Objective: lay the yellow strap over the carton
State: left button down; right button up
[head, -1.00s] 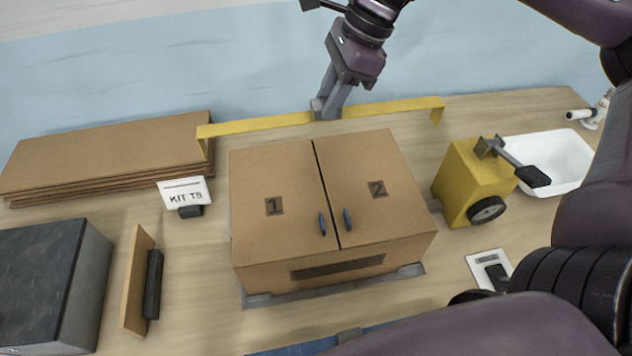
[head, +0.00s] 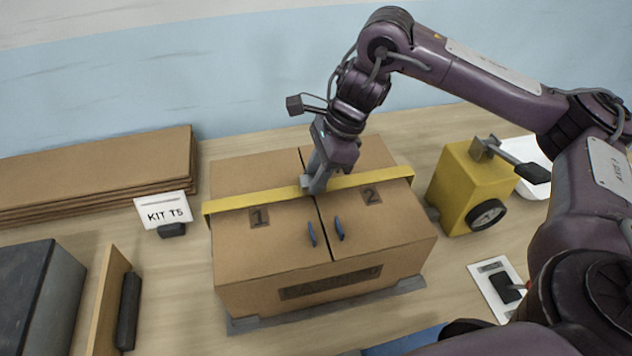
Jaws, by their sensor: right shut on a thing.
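The carton (head: 270,240) stands in the middle of the table with its two flaps, marked 1 and 2, closed. The yellow strap (head: 255,199) runs from left to right across the carton's top, a little behind the number labels. Its left end bends down at the carton's left edge and its right end reaches the right edge. My right gripper (head: 312,187) is shut on the strap near its middle, just over the gap between the flaps. I cannot tell whether the strap lies flat on the flaps. My left gripper is not in view.
A yellow strap machine (head: 461,187) with a lever and black wheel stands close right of the carton. A white tray (head: 520,153) is behind it. Flat cardboard (head: 95,175) is stacked at the left, with a "KIT T5" sign (head: 163,211) before it. A dark box (head: 35,300) stands front left.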

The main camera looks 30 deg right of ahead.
jog(key=shift+f, duration=0.8)
jog(key=shift+f, duration=0.15)
jog(key=o, duration=1)
jog(key=shift+r, duration=0.3)
jog(key=p+v, duration=0.5)
jog(key=v, duration=0.6)
jog(key=shift+d+r+p, duration=0.3)
jog(key=shift+r, duration=0.05)
jog(key=shift+f, duration=0.1)
